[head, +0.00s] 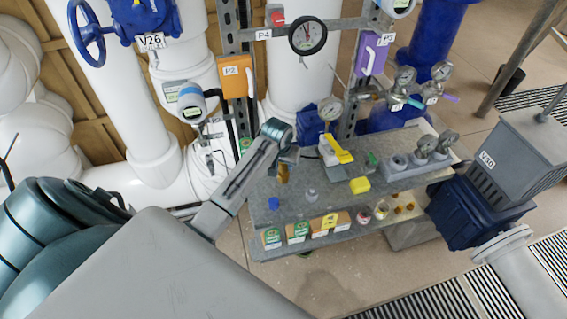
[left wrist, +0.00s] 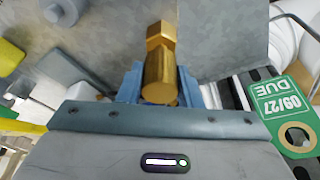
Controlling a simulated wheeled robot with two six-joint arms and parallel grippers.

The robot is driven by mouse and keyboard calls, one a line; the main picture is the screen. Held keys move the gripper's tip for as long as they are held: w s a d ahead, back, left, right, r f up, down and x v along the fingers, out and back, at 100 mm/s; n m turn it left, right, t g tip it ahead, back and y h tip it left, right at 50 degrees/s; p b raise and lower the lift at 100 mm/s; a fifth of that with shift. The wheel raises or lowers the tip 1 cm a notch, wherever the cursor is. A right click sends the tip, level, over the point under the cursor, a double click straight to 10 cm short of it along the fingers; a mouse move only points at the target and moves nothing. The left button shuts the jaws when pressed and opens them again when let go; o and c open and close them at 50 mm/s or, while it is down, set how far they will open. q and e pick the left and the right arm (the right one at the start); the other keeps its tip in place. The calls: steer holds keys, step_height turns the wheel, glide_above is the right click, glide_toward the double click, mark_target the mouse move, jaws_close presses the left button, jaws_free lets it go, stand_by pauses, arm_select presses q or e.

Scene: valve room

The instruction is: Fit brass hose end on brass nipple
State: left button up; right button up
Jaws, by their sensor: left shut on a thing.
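My left gripper (head: 287,160) hangs over the left part of the grey bench. It is shut on the brass hose end (left wrist: 160,70), which has a hex part and a round end and sits between the blue fingers in the left wrist view. In the head view the brass hose end (head: 283,174) shows just below the gripper, above the bench top and partly hidden. I cannot make out the brass nipple for certain in either view. My right gripper is not in view.
The bench (head: 330,199) carries a yellow-handled device (head: 338,150), a yellow block (head: 360,185), a blue cap (head: 274,203) and a row of gauge sockets (head: 397,163). A green tag (left wrist: 290,112) is close to the gripper. Posts and pipes stand behind the bench.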

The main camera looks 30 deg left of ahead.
arm_select(q)
steer(key=shift+f, duration=0.2)
steer(key=shift+f, duration=0.3)
steer(key=shift+f, duration=0.45)
steer(key=shift+c, duration=0.2)
stand_by(0.4)
steer(key=o, duration=0.9)
steer(key=shift+o, duration=0.2)
steer(key=shift+r, duration=0.1)
